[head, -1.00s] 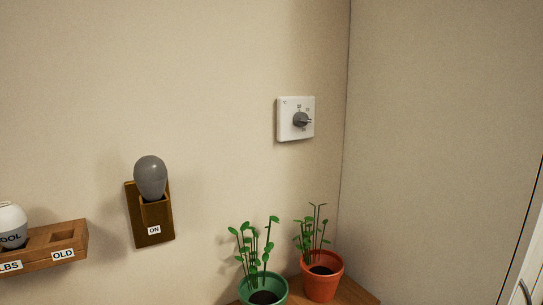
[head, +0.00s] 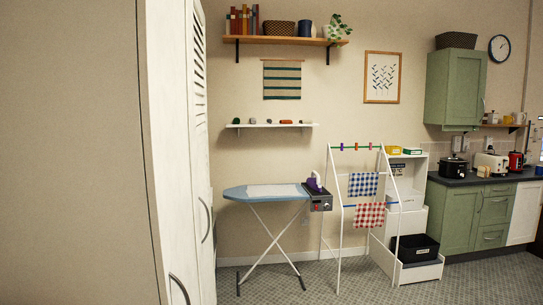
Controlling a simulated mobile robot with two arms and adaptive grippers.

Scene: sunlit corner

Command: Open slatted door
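A tall white cabinet with a slatted door (head: 199,110) stands at the left in the head view, seen at a steep angle. Dark slats run down the door's upper part. A curved metal handle (head: 206,220) sits on its lower half, and a second curved handle (head: 179,288) shows lower and nearer. The door looks shut from this angle. Neither of my grippers is in view.
An ironing board (head: 265,191) with an iron stands beyond the cabinet. A drying rack (head: 338,210) with checked cloths is right of it. A green kitchen counter (head: 475,215) lines the right wall. The grey tiled floor (head: 400,294) is clear in front.

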